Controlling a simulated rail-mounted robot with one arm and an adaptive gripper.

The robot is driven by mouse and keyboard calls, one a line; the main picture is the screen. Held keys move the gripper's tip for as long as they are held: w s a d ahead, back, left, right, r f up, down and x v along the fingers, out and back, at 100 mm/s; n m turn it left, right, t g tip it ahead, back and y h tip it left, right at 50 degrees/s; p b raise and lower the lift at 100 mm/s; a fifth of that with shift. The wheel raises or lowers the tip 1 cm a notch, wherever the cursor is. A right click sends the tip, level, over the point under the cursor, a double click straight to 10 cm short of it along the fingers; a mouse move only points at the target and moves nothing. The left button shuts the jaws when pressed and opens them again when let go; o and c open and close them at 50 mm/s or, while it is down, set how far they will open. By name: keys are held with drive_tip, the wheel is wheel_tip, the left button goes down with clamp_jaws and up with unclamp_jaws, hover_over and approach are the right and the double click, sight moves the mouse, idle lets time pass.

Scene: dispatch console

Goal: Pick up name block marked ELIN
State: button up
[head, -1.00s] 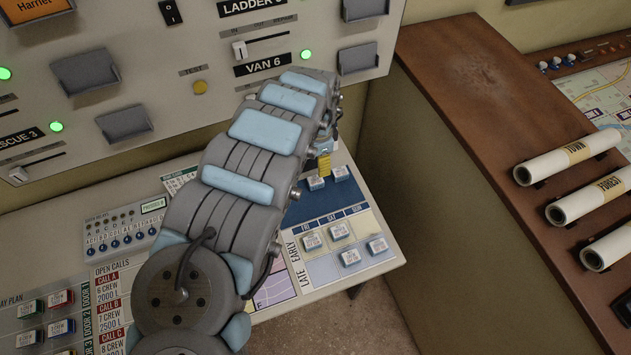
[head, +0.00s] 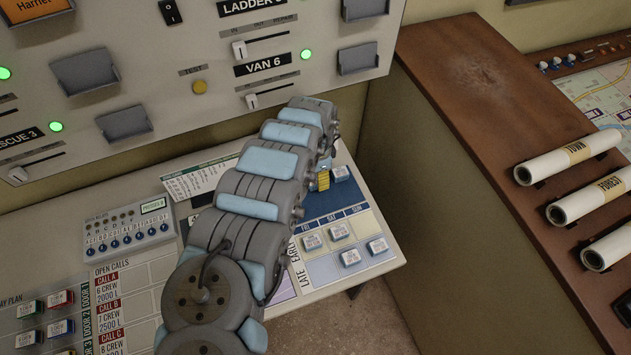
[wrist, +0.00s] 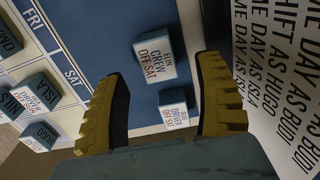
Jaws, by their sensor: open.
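In the wrist view a white-topped block with blue-grey sides (wrist: 154,58) lies on the blue field; its small print seems to read ELIN, CREW, OFF SAT. A second block (wrist: 175,112) lies nearer, its top line unclear above DRIVER, OFF SAT. My gripper (wrist: 163,78) is open and empty, its yellow-backed fingers either side of the nearer block, with the ELIN block just beyond between the fingertip directions. In the head view my gripper (head: 322,180) is low over the blue field, beside a block (head: 340,173) whose print is too small to read.
Several more blocks lie on the FRI, SAT, SUN grid (head: 361,224), also at left in the wrist view (wrist: 37,92). A printed text sheet (wrist: 276,70) is at right there. The upright console panel (head: 200,60) stands behind; a brown wooden ledge (head: 470,120) is at right.

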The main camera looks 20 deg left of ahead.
drive_tip(key=shift+f, duration=1.6)
drive_tip(key=c, duration=1.2)
